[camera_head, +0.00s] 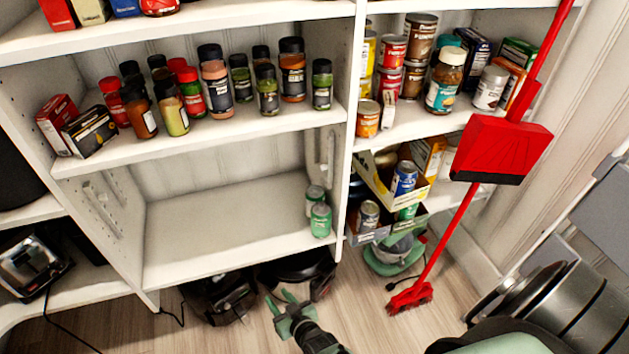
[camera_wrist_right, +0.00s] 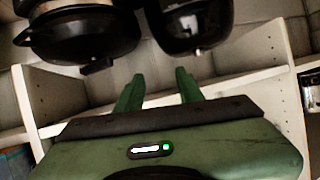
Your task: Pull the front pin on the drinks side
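Two green drink cans (camera_head: 320,221) stand at the right end of the lower white shelf (camera_head: 215,230), against the upright panel (camera_head: 347,150). Pale fittings show on the inner face of that panel (camera_head: 325,160) and on the left side panel (camera_head: 98,190). I cannot make out a front pin; the underside of the shelf on the cans' side is hidden from the head view. My right gripper (camera_head: 281,298) is low, in front of and below the shelf, apart from it. Its green fingers are spread and empty in the right wrist view (camera_wrist_right: 158,88). My left gripper is not in view.
Black appliances (camera_head: 220,297) stand on the floor under the shelf; dark rounded objects (camera_wrist_right: 85,35) hang over the fingers in the wrist view. A red broom (camera_head: 432,240) with a dustpan (camera_head: 500,150) is at the right. Spice jars (camera_head: 215,75) fill the shelf above.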

